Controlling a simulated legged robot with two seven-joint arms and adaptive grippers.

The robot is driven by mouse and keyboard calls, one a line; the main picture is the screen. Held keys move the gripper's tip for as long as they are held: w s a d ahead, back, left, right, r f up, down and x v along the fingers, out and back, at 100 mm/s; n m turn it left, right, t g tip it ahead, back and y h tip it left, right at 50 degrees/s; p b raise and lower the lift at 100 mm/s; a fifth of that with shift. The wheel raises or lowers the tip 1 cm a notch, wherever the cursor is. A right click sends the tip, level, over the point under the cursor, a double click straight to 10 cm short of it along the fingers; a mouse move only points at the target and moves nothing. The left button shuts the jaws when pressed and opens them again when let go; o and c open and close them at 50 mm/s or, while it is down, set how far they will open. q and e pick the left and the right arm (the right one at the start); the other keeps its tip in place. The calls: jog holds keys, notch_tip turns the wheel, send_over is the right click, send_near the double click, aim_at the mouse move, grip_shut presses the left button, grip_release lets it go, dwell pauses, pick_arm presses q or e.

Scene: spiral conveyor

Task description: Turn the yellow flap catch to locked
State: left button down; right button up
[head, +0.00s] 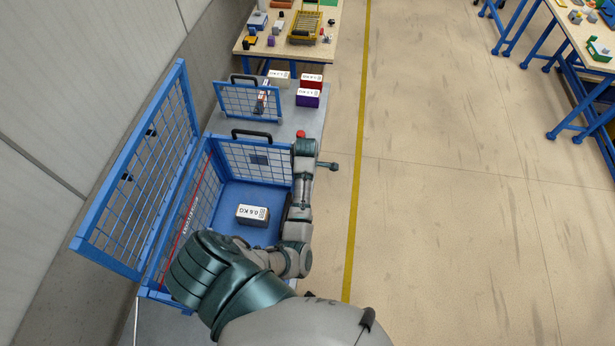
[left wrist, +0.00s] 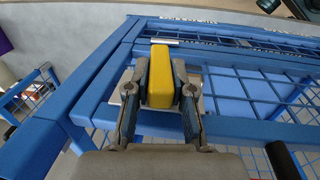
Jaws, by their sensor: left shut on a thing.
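The yellow flap catch (left wrist: 160,80) is a block on the blue frame, seen upright in the left wrist view. My left gripper (left wrist: 160,98) has one finger on each side of it and is shut on it. A pale metal strip (left wrist: 164,42) lies just beyond the catch. In the head view my left arm reaches along the right side of the blue mesh cage (head: 255,160). Its end is by the cage's far right corner, and the catch cannot be made out there. My right gripper is not in view.
A white labelled box (head: 252,215) sits on the cage's blue floor. A blue mesh door (head: 140,180) stands open at the left. A black handle (head: 251,134) tops the far panel. Several small boxes, including a purple one (head: 307,98), lie beyond.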

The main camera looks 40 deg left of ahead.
pick_arm(q)
jog(key=t, duration=0.1)
jog(key=t+y, duration=0.1)
jog(key=t, duration=0.1)
jog(key=t+y, duration=0.1)
jog(key=shift+s+d+t, duration=0.3)
jog(key=shift+t, duration=0.1)
jog(key=shift+y, duration=0.3)
jog(key=c, duration=1)
grip_release()
jog(key=shift+f, duration=0.1)
jog(key=shift+d, duration=0.1)
jog(key=shift+s, duration=0.1)
jog(key=v, duration=1.2)
jog(key=shift+f, duration=0.1)
